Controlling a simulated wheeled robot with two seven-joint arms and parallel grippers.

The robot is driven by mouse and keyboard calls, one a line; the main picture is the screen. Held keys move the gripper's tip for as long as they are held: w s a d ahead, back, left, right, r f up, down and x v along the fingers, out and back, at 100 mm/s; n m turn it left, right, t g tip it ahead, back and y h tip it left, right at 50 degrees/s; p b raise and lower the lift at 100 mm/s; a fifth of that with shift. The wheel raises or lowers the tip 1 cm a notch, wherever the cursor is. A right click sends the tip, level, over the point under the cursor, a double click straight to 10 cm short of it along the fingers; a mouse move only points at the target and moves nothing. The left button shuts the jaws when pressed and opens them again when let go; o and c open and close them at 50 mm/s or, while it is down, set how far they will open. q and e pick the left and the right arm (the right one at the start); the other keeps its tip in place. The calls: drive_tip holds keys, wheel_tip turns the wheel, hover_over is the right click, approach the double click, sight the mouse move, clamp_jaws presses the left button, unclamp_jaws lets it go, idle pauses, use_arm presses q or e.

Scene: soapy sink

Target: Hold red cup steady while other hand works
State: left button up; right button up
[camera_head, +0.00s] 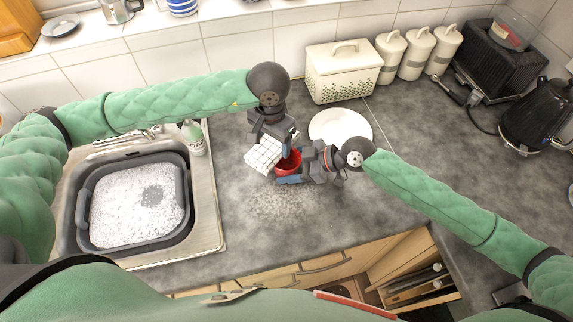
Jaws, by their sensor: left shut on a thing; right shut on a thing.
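The red cup (286,168) stands over the grey counter, left of a white plate. My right gripper (292,172) comes in from the right and is shut on the red cup, with its fingers at the cup's side. My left gripper (276,142) is just above and shut on a white checked cloth (264,155). The cloth hangs at the left of the cup and hides part of it. I cannot tell whether the cloth touches the inside of the cup, or whether the cup's base rests on the counter.
A white plate (341,126) lies behind my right gripper. A sink (209,225) with a grey tub of suds (82,215) is at the left, with a soap bottle (193,138) behind it. A cream basket (343,75), canisters and a black kettle (540,112) stand at the back right. The front counter is clear.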

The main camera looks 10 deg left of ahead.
sight(265, 151)
use_arm(q)
drive_tip(key=shift+w+d, duration=0.1)
drive_tip(key=shift+w+d, duration=0.35)
drive_tip(key=shift+w, duration=0.2)
drive_tip(key=shift+w+d, duration=0.3)
drive_tip(key=shift+w, duration=0.25)
drive_tip(key=shift+s+a, duration=0.1)
drive_tip(key=shift+s+a+f, duration=0.1)
drive_tip(key=shift+s+a, duration=0.25)
drive_tip(key=shift+s, duration=0.25)
drive_tip(key=shift+s+a+f, duration=0.1)
drive_tip(key=shift+s+a, duration=0.2)
drive_tip(key=shift+s, duration=0.3)
drive_tip(key=shift+s, duration=0.1)
drive_tip(key=shift+s+a, duration=0.4)
drive_tip(key=shift+s, duration=0.25)
drive_tip(key=shift+s+a, duration=0.3)
drive_tip(key=shift+s, duration=0.25)
